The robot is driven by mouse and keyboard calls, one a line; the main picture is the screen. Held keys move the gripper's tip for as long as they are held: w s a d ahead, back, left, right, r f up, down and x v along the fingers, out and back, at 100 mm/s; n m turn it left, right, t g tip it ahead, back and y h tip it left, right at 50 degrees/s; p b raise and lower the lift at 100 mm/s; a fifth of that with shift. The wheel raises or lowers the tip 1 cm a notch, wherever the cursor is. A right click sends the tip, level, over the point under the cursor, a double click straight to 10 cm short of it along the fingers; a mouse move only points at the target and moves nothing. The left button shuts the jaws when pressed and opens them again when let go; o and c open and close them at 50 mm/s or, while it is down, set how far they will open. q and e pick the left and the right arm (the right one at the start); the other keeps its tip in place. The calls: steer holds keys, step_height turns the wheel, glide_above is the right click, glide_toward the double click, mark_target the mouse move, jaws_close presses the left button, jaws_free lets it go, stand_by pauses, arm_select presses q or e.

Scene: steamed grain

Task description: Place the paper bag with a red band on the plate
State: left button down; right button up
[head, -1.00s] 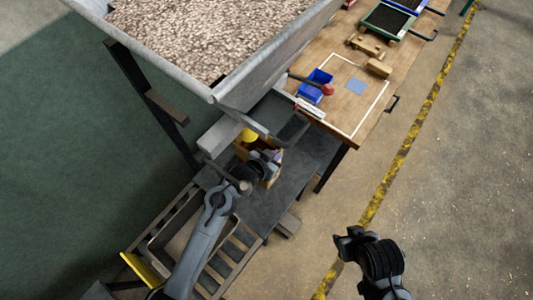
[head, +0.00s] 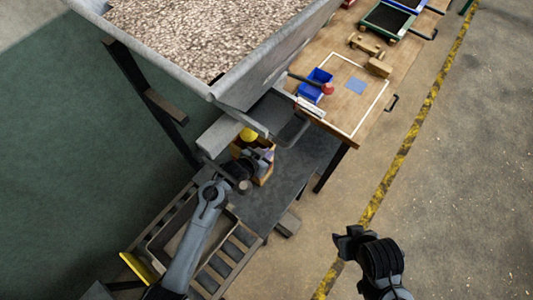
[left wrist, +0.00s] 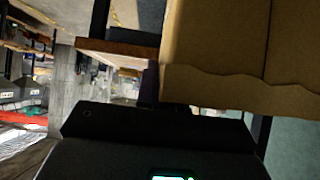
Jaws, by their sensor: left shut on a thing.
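A brown paper bag (head: 266,174) is at my left gripper (head: 262,158), over the dark bench below the hopper. The left gripper is shut on the bag, but its fingertips are partly hidden. In the left wrist view the bag (left wrist: 214,58) fills the upper right, with a wavy edge towards the gripper. I see no red band on the visible faces. I cannot pick out the plate with certainty. My right gripper (head: 345,243) is at the lower right, away from the benches, and its fingers are too small to judge.
A large hopper of grain (head: 200,35) hangs above, with a grey tray (head: 288,125) under its lip. A yellow object (head: 248,134) is beside the bag. Floor at right is clear.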

arm_select(q)
steer(key=shift+f, duration=0.1)
steer(key=c, duration=1.7)
jaws_free()
steer(key=o, duration=0.4)
steer(key=shift+o, duration=0.2)
